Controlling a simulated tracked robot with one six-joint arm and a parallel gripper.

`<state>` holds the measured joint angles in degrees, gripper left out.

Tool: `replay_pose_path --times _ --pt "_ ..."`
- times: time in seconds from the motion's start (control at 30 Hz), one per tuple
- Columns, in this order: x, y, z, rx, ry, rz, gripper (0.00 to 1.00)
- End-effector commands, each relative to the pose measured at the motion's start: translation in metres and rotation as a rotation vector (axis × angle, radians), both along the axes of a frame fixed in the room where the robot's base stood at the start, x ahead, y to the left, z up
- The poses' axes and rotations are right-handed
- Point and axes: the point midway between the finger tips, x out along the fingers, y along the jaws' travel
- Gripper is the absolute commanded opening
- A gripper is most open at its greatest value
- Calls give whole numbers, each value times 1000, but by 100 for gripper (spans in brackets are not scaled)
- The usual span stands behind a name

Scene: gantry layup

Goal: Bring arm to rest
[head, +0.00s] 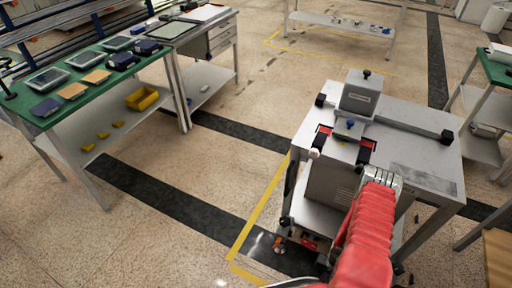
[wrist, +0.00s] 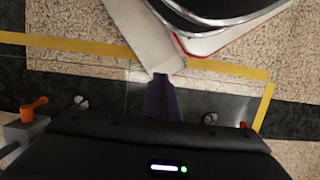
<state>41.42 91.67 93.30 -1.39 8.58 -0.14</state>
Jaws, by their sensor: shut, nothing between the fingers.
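My gripper (wrist: 162,88) shows in the wrist view as dark fingers closed together, pointing at the floor, with nothing held. My arm in its red sleeve (head: 365,232) rises at the lower right of the head view, bent in front of a grey machine table. I cannot make out the fingers in the head view.
A grey machine table (head: 425,135) with a grey boxed unit (head: 360,97) stands close behind my arm. A green-topped bench (head: 50,108) with tablets and a yellow bin (head: 142,98) is at the left. Open floor (head: 160,220) with yellow lines lies between them.

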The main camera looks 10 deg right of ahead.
Motion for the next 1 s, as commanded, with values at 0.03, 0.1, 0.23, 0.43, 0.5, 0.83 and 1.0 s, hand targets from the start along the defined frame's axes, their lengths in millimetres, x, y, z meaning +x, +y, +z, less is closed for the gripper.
replay_pose_path --times 0.03,0.1,0.23,0.43,0.5,0.83,1.0 --pt "5 -2 13 4 6 5 0" --pt "10 -2 30 14 18 14 0" --pt "21 -3 66 27 36 29 0" --pt "40 -4 121 38 51 58 0" --pt "46 -3 140 40 55 69 0" --pt "74 3 230 37 56 120 0" --pt "84 10 276 31 51 147 0"
